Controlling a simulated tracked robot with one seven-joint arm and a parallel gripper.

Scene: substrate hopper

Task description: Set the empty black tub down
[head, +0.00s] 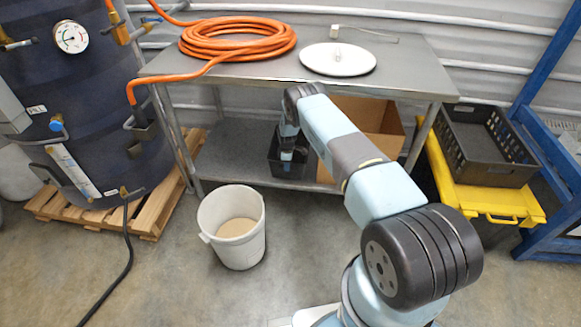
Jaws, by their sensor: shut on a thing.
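The black tub (274,161) is at the lower shelf of the steel table, beside the cardboard box. My arm reaches in under the tabletop from the right, and my gripper (287,157) points down at the tub. It is shut on the tub, but the fingertips are small and dark, so the exact grip is unclear. The tub looks upright. Its right part is partly covered by my gripper and arm. I cannot tell whether its base touches the shelf or is slightly above it.
The steel table (420,72) holds an orange hose (240,38) and a white lid (338,60). Its lower shelf (225,160) is bare left of the tub. A cardboard box (375,115) stands right. A white bucket (232,225) stands on the floor. A black crate (490,170) sits on a yellow cart (450,180).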

